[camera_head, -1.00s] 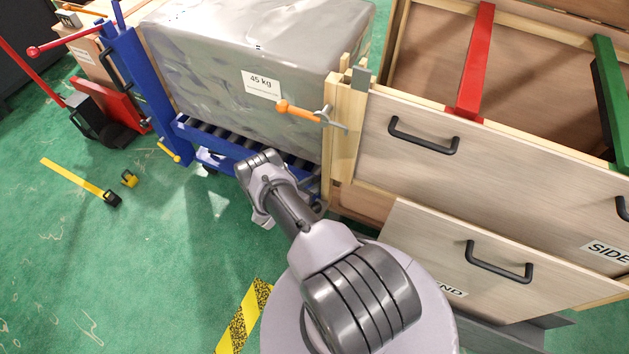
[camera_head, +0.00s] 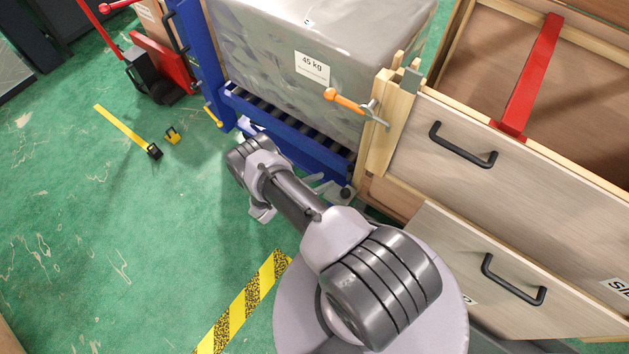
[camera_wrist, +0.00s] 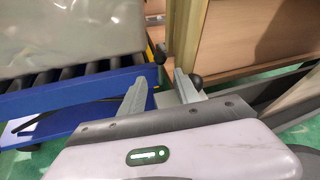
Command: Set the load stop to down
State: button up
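I cannot tell for sure which part is the load stop. A black ball knob (camera_wrist: 158,58) stands at the end of the blue roller cart in the wrist view, beyond the gap between my fingers. A second black knob (camera_wrist: 196,82) shows close beside my right finger; whether they touch is unclear. My gripper (camera_wrist: 160,78) is open, with nothing visible held between its fingers. In the head view my arm reaches low to the cart's near corner, and a dark knob (camera_head: 347,192) shows there. The blue roller cart (camera_head: 290,137) carries a grey wrapped load (camera_head: 270,55) labelled 45 kg.
An orange-handled clamp (camera_head: 345,100) sits on the wooden crate's corner post. The crate's panels with black handles (camera_head: 463,145) stand at right. A red pallet truck (camera_head: 160,65) is at upper left. Yellow-black floor tape (camera_head: 240,310) and open green floor lie at left.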

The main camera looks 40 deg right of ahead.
jog(key=v, duration=0.4)
jog(key=shift+a+p, duration=0.1)
jog(key=shift+p, duration=0.2)
